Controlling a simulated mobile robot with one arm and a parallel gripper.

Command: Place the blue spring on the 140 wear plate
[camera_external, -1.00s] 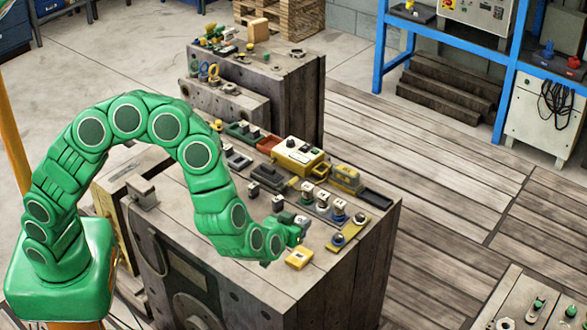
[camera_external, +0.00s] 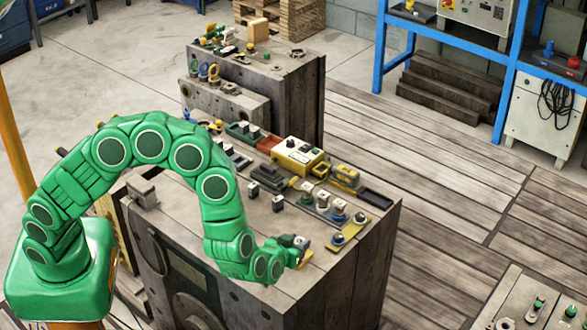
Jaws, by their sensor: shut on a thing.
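My gripper (camera_external: 303,244) is low over the front part of the wooden-sided bench, at the end of my green arm. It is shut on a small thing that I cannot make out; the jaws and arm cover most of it. A small yellow plate (camera_external: 307,258) lies by the gripper, mostly hidden by it. I cannot read any number on it, so I cannot tell whether it is the 140 wear plate. I cannot pick out a blue spring for certain.
A yellow strip (camera_external: 352,229) with round knobs lies right of the gripper. Small blocks (camera_external: 278,203), a row of pale-topped pieces (camera_external: 323,199) and a yellow box (camera_external: 298,156) stand further back. The bench top left of my gripper is mostly clear.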

